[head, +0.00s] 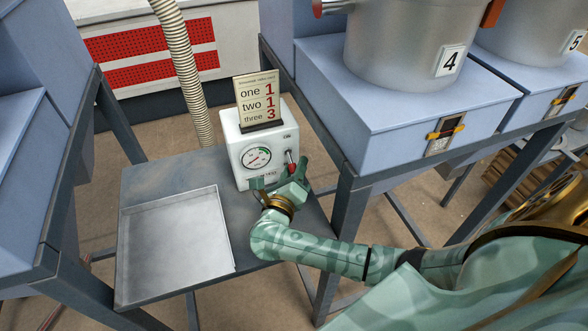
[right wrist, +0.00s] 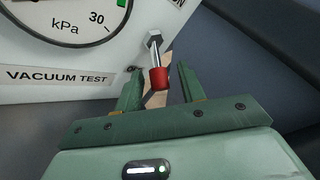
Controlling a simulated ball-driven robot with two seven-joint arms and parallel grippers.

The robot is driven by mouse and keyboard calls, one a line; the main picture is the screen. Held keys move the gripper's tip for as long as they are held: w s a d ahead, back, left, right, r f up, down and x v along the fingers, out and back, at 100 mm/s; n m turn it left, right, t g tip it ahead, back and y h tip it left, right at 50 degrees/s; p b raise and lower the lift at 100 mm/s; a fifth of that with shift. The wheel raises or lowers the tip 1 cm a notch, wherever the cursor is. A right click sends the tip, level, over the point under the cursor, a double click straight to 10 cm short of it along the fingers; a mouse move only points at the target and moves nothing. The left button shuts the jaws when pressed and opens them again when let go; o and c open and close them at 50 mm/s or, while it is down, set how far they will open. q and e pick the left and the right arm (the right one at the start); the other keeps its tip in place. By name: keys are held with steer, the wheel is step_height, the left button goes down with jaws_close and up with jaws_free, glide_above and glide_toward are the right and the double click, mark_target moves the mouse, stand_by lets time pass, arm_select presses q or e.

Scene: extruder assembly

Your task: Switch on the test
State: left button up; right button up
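The white vacuum test box (head: 243,143) stands on the grey table, with a round kPa dial (head: 257,158) on its front. In the right wrist view the label "VACUUM TEST" (right wrist: 58,77) shows below the dial. To the right of the dial is a metal toggle lever with a red tip (head: 292,169); the red tip (right wrist: 158,78) hangs downward in the right wrist view. My right gripper (head: 281,174) is open in front of the box. In the right wrist view its fingertips (right wrist: 159,76) are either side of the red tip, with gaps showing. My left gripper is not in view.
A shallow grey tray (head: 178,245) lies on the table left of my right arm. A sign (head: 258,100) reading one, two, three stands on the box. Blue frames flank the table; vessel 4 (head: 405,45) stands at upper right. A ribbed hose (head: 180,65) hangs behind.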

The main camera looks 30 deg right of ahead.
mark_target(294, 167)
jaws_close()
steer(key=shift+s+r+p, duration=0.1)
steer(key=shift+r+p, duration=0.1)
steer(key=shift+p, duration=0.3)
step_height(294, 167, up, 4)
steer(key=n+g+y+p, duration=0.2)
steer(key=g+p, duration=0.1)
steer(key=p, duration=0.5)
steer(key=n+g+y+p, duration=0.2)
steer(key=g+p, duration=0.1)
steer(key=p, duration=0.5)
steer(key=shift+s+a+r, duration=0.1)
steer(key=shift+r, duration=0.05)
steer(key=shift+r+n+g+y+p, duration=0.2)
steer(key=shift+n+g+y+p, duration=0.3)
steer(key=shift+g+p, duration=0.65)
jaws_free()
steer(key=shift+w, duration=0.2)
steer(key=shift+f, duration=0.1)
